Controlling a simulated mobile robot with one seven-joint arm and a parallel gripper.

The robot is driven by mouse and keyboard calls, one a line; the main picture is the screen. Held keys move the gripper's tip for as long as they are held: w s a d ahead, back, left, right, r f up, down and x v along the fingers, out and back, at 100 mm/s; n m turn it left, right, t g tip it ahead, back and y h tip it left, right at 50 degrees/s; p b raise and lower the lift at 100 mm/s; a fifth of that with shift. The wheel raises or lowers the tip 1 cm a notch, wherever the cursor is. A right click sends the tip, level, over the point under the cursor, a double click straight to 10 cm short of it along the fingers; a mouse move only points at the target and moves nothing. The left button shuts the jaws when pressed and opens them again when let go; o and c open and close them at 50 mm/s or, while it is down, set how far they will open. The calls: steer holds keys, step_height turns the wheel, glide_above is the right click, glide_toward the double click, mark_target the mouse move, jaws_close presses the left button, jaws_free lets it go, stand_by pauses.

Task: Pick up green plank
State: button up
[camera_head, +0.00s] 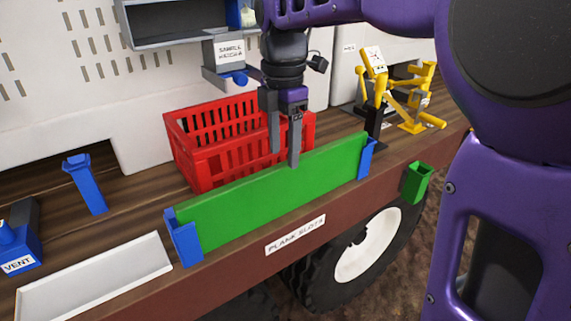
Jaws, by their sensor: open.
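The green plank (265,197) stands on edge along the front of the wooden deck. Its left end sits in a blue holder (184,240) and its right end in another blue holder (366,158). My gripper (285,158) points down over the plank's top edge, near its middle. Its fingers are apart. One fingertip shows just in front of the plank's top edge and the other is behind it, over the red crate. I cannot tell whether either finger touches the plank.
A red crate (197,165) stands close behind the plank. A white tray (95,283) lies at the front left, by a blue vent part (18,245). A blue post (84,182) stands at left. Yellow tools (405,110) are at right. A green holder (416,184) is on the front edge.

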mark_target(287, 188)
steer(key=f, duration=0.5)
steer(key=shift+w+d+b, duration=0.3)
steer(key=shift+d, duration=0.05)
steer(key=shift+r, duration=0.1)
jaws_close()
stand_by(0.9)
